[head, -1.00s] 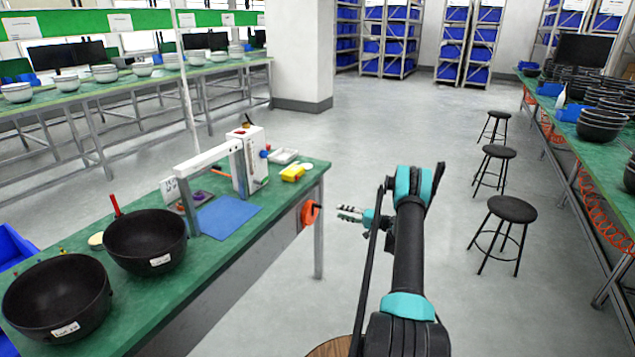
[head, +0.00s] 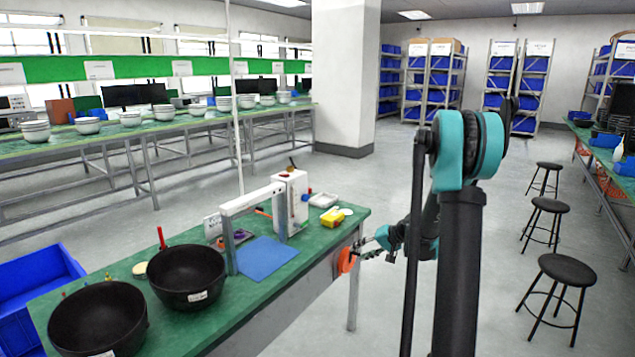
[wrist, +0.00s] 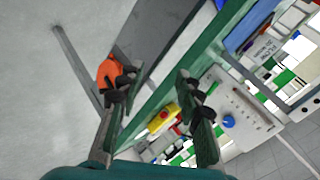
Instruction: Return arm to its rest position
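My gripper (head: 374,244) is in the air beside the right end of the green workbench (head: 325,238), close to an orange round item (head: 347,261) at the bench's end. My black and teal arm rises in front of the camera and partly folds down towards the gripper. In the wrist view my gripper (wrist: 157,82) has its two dark fingers spread apart with nothing between them. The orange item (wrist: 107,75) shows beside the left finger there, and I cannot tell whether they touch.
The bench holds two black bowls (head: 186,277), a blue mat (head: 262,258), a white press-like device (head: 290,205) and a yellow item (head: 335,217). Black stools (head: 560,268) stand at right. The aisle floor (head: 400,165) is clear. Shelves with blue bins (head: 440,75) stand behind.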

